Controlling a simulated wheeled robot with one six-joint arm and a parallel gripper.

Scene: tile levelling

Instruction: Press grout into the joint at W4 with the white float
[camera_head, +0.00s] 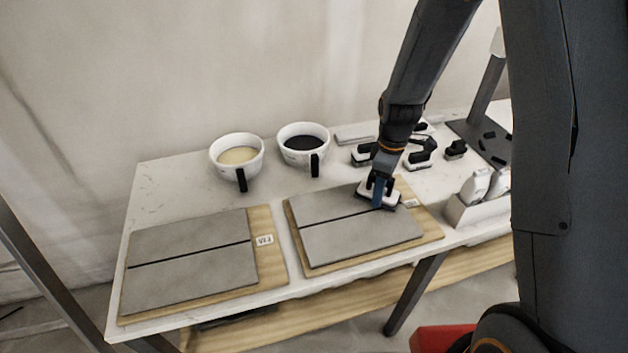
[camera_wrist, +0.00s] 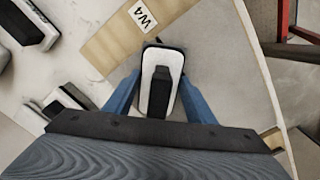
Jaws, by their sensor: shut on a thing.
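My gripper (camera_head: 378,193) is shut on the white float (camera_wrist: 161,78). Its blue fingers are on both sides of the float, which has a black handle. The float is at the right end of the W4 board (camera_head: 308,267), low over the grey tiles or on them; I cannot tell if it touches. The W4 label (camera_wrist: 142,15) shows clearly in the wrist view. The dark joint (camera_head: 335,217) runs across the W4 tiles in the head view towards the float. The float hides its right end.
Another board (camera_head: 270,270) with a dark joint lies to the left. Behind stand a bowl of cream grout (camera_head: 237,156) and a bowl of dark grout (camera_head: 303,143). More floats (camera_head: 420,157) lie behind my gripper. A white holder (camera_head: 468,213) stands at right.

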